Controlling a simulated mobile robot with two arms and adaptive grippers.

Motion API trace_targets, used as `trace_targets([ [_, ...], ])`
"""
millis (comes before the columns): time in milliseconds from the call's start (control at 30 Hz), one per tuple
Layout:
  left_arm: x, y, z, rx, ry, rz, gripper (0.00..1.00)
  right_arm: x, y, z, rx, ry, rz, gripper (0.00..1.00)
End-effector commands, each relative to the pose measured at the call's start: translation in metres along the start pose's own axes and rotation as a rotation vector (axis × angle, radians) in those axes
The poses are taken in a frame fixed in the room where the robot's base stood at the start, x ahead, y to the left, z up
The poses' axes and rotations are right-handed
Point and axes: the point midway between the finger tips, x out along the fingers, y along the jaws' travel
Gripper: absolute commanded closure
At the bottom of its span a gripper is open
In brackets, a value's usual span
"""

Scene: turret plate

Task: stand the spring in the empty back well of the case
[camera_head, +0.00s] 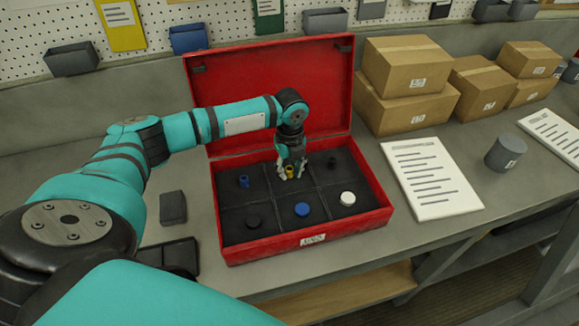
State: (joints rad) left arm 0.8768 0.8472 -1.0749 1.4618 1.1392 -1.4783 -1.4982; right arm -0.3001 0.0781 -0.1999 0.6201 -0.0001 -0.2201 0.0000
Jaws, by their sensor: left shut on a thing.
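The red case (308,247) stands open on the bench, its lid (260,92) raised at the back. Thin dividers split its dark inside into wells in two rows. My left gripper (291,176) points down into the back middle well and is shut on a small yellow piece, which I take for the spring (290,171). It is upright between the fingertips; whether its foot touches the well floor I cannot tell. A blue piece (244,181) stands in the back left well and a black piece (332,161) in the back right well. My right gripper is out of view.
The front wells hold a black disc (254,221), a blue disc (302,209) and a white disc (347,198). Cardboard boxes (405,65), a paper sheet (431,178) and a grey cup (505,152) lie right of the case. A dark block (173,207) lies left.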

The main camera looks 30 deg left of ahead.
Motion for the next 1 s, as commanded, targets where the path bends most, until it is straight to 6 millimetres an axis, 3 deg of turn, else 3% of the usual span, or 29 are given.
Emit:
trace_targets([
  [133,0.0,0.0,0.0,0.0,0.0,0.0,0.99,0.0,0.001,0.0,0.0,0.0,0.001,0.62],
  [167,0.0,0.0,0.0,0.0,0.0,0.0,0.75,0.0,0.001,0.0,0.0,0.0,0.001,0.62],
  [367,0.0,0.0,0.0,0.0,0.0,0.0,0.5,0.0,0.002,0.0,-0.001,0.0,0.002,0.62],
  [733,-0.009,-0.001,0.0,0.0,0.0,-0.004,0.5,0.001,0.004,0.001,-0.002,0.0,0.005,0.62],
  [1000,-0.061,-0.001,0.001,0.001,-0.001,-0.005,0.5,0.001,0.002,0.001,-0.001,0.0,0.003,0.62],
])
